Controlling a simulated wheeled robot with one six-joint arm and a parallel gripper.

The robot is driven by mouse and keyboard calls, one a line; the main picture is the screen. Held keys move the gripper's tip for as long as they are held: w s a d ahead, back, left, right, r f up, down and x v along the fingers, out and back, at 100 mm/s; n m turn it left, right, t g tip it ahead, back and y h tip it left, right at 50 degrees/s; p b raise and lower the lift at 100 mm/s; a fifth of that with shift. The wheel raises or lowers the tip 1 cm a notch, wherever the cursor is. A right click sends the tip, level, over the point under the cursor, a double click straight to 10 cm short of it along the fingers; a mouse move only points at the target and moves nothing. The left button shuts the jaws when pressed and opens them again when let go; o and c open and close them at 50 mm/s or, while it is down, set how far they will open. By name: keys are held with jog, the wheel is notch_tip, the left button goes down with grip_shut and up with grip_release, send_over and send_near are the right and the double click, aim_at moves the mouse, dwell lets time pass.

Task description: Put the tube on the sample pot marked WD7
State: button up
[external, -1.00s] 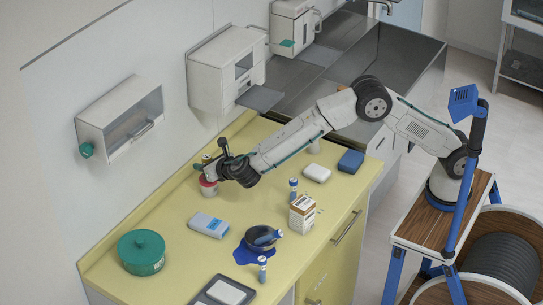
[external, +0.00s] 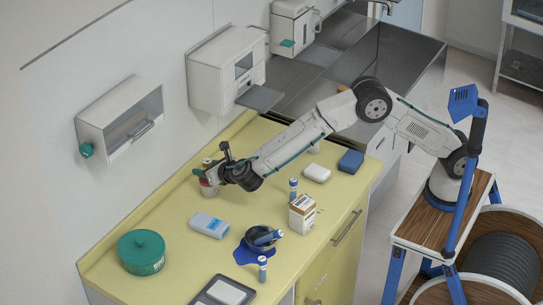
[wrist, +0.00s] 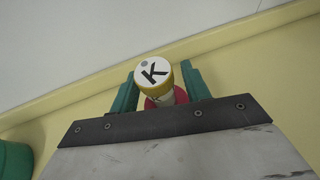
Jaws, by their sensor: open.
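A tube with a round white cap marked K and a yellow rim (wrist: 154,75) stands between the two green fingers of my gripper (wrist: 162,86) in the wrist view. The fingers are open, one on each side of it. Below it shows part of a red-topped pot (wrist: 152,103); the tube appears to stand on it, though the contact is hidden. In the external view, the red and white pot (external: 208,188) is at the back of the yellow counter, under my gripper (external: 206,174). No WD7 mark is readable.
The wall is close behind the pot. On the counter are a green round tin (external: 141,252), a grey-blue box (external: 208,225), a dark bowl (external: 261,238) on a blue patch, a carton (external: 302,213) and blue-capped tubes (external: 262,268).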

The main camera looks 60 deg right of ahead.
jog(key=v, duration=1.1)
jog(key=shift+r, duration=0.15)
